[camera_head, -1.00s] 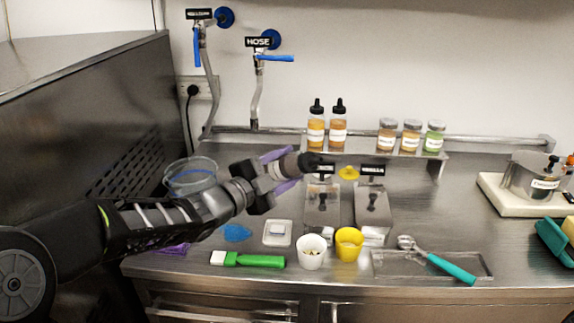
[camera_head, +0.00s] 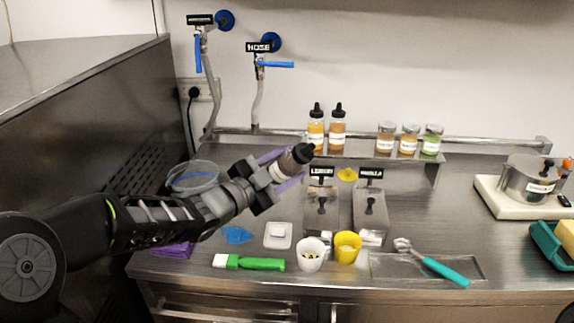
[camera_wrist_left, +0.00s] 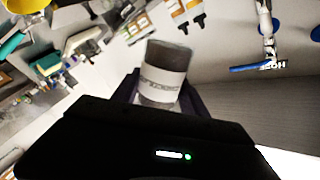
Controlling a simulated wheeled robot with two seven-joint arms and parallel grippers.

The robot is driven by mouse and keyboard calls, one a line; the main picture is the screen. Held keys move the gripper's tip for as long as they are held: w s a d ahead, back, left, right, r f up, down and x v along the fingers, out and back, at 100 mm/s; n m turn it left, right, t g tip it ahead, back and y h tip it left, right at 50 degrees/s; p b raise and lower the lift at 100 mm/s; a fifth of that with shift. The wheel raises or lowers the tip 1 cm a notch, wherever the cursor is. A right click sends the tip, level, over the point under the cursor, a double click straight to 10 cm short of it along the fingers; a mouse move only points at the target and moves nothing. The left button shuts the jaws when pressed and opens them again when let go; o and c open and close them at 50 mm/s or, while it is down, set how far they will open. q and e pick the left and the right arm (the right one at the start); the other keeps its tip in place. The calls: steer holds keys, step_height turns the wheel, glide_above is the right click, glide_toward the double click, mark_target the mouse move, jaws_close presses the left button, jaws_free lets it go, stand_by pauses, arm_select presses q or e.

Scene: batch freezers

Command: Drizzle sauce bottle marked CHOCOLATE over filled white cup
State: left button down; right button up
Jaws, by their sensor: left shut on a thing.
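My left gripper (camera_head: 282,170) is shut on a dark brown sauce bottle (camera_head: 291,161), held tilted with its dark tip pointing up and right, above the counter. The bottle also shows in the left wrist view (camera_wrist_left: 166,72) between the fingers, with a white label that I cannot read clearly. The white cup (camera_head: 311,255) stands near the counter's front edge with some filling in it, below and right of the gripper. The bottle is well above the cup and apart from it. My right gripper is not in view.
A yellow cup (camera_head: 347,248) stands right beside the white cup. Two metal dispensers (camera_head: 321,208) stand behind the cups. A green-handled brush (camera_head: 248,262) lies left, a teal-handled scoop (camera_head: 431,262) right. Two bottles and several jars (camera_head: 409,139) stand on the back shelf.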

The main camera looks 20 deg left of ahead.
arm_select(q)
steer(key=shift+r, duration=0.2)
steer(key=n+p, duration=0.2)
steer(key=r+n+p, duration=0.1)
steer(key=n+p, duration=0.1)
steer(key=shift+r+n+p, duration=0.2)
steer(key=shift+n+p, duration=0.5)
steer(key=shift+n, duration=0.35)
steer(key=shift+r+n+p, duration=0.2)
steer(key=shift+n+p, duration=0.5)
steer(key=shift+n, duration=0.35)
steer(key=s+d+b, duration=0.2)
steer(key=s+b, duration=0.3)
steer(key=s, duration=0.2)
steer(key=s+d+b, duration=0.3)
steer(key=s+b, duration=0.1)
steer(key=s, duration=0.3)
steer(key=shift+b, duration=0.35)
